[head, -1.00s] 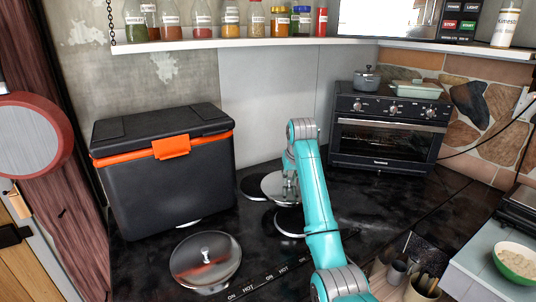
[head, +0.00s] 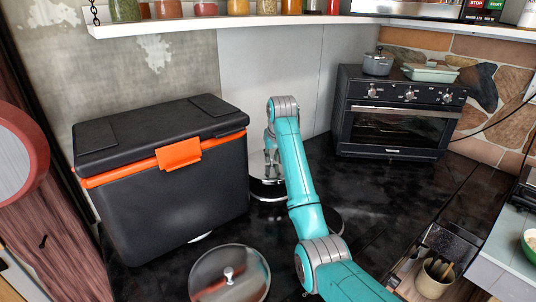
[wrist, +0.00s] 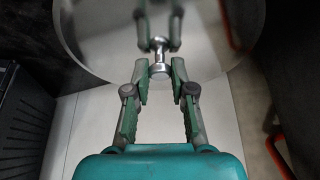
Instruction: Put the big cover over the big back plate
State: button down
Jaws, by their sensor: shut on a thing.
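Another knobbed metal cover (head: 230,275) lies at the front left. A black cooler (head: 165,200) with orange trim stands close left of my gripper. A further plate (head: 334,221) is partly behind my arm. A toaster oven (head: 395,115) stands right; a shelf (head: 250,25) runs above.

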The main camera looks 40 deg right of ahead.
aim_at(273, 165)
jog(key=shift+f, duration=2.35)
jog(key=shift+s+f, duration=0.1)
jog(key=shift+s, duration=0.05)
jog(key=shift+f, duration=0.75)
jog(key=shift+f, duration=0.55)
jog(key=c, duration=0.9)
grip_release()
jog(key=shift+a, duration=0.1)
jog(key=v, duration=1.2)
jog(key=shift+f, duration=0.1)
